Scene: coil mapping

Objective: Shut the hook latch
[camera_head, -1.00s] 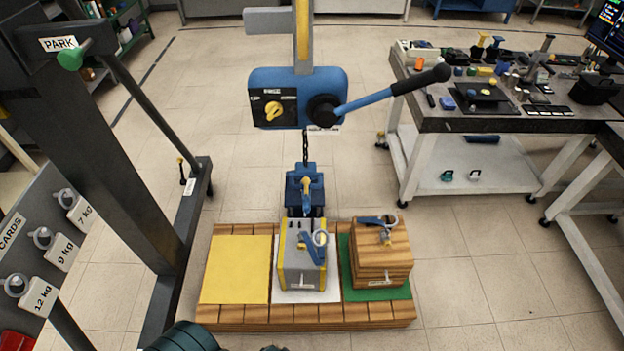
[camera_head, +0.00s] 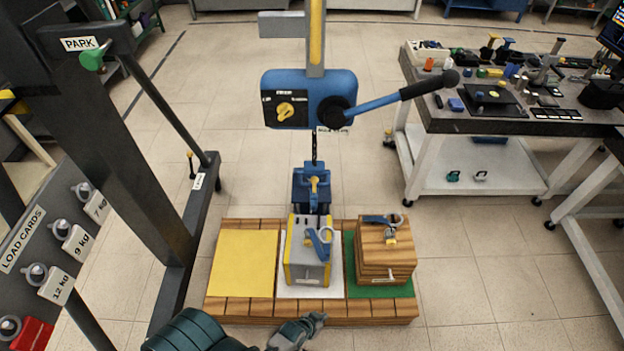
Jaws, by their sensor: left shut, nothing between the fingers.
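A blue hook block (camera_head: 311,188) with a yellow piece at its middle, perhaps the latch (camera_head: 314,186), hangs on a dark chain (camera_head: 314,150) below the blue hoist (camera_head: 290,84). It is just behind the grey load (camera_head: 306,263). The latch is too small to tell open from shut. The grey load has yellow edges and a blue shackle-like fitting (camera_head: 320,242) on top. I cannot tell whether the hook touches this fitting. My left gripper (camera_head: 317,318) is at the bottom edge, shut and empty, in front of the pallet and well short of the hook. My right gripper is out of view.
The wooden pallet (camera_head: 240,309) bears a bare yellow pad (camera_head: 243,263), the grey load on a white pad, and a wooden load (camera_head: 385,252) on a green pad. A blue lever (camera_head: 376,103) juts right from the hoist. A dark frame (camera_head: 125,150) stands left; a cluttered bench (camera_head: 470,125) stands right.

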